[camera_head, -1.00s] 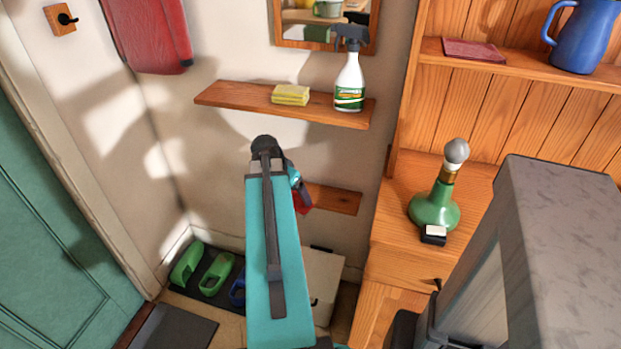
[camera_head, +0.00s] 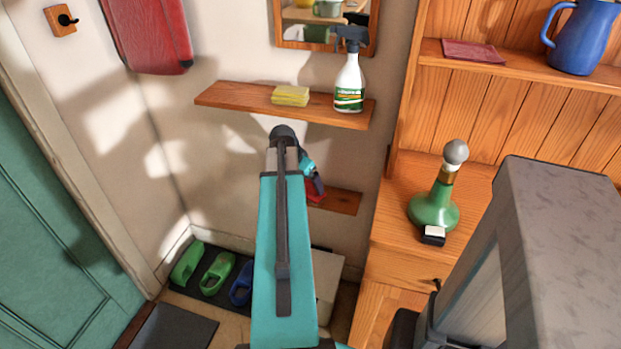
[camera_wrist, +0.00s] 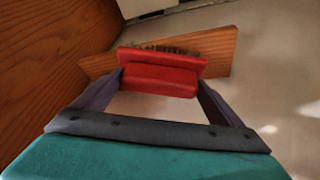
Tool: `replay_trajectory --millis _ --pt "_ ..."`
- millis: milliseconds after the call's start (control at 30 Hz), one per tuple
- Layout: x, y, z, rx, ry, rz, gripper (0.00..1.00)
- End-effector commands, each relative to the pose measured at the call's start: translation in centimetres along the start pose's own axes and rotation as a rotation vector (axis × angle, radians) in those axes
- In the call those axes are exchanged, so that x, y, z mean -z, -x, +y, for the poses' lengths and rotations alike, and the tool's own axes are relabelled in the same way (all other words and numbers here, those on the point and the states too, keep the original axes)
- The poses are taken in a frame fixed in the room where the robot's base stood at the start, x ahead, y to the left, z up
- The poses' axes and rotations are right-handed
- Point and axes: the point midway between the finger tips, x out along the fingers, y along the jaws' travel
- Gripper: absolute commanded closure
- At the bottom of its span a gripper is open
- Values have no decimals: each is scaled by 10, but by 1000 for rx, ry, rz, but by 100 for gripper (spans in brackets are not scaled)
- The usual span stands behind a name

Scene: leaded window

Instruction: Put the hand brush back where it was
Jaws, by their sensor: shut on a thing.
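The hand brush (camera_wrist: 160,72) is red with brown bristles. In the wrist view it sits between the two fingers of my gripper (camera_wrist: 158,85), which is shut on it. In the head view only a bit of red brush (camera_head: 316,196) shows below my gripper (camera_head: 314,184), the rest hidden by the gripper and arm. A small lower wooden shelf (camera_head: 343,203) is on the wall beside the brush. In the wrist view the shelf (camera_wrist: 218,46) is right behind the bristles; I cannot tell whether they touch.
Above is a longer shelf (camera_head: 225,97) with a yellow sponge (camera_head: 290,95) and a spray bottle (camera_head: 349,82). A wooden cabinet (camera_head: 400,225) with a green bottle (camera_head: 434,208) stands to the right. Green and blue shoes (camera_head: 216,272) and a pale box (camera_head: 328,280) are below.

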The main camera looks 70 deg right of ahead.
Motion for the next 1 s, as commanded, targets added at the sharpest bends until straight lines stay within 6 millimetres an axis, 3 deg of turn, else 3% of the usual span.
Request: replay_trajectory --millis 267,833,867,900,1000 --pt "30 -12 -1 1 -2 0 34" --pt "24 -20 0 0 -1 0 34" --pt "24 -20 0 0 -1 0 6" --pt "24 -20 0 0 -1 0 0" --pt "24 -20 0 0 -1 0 0"
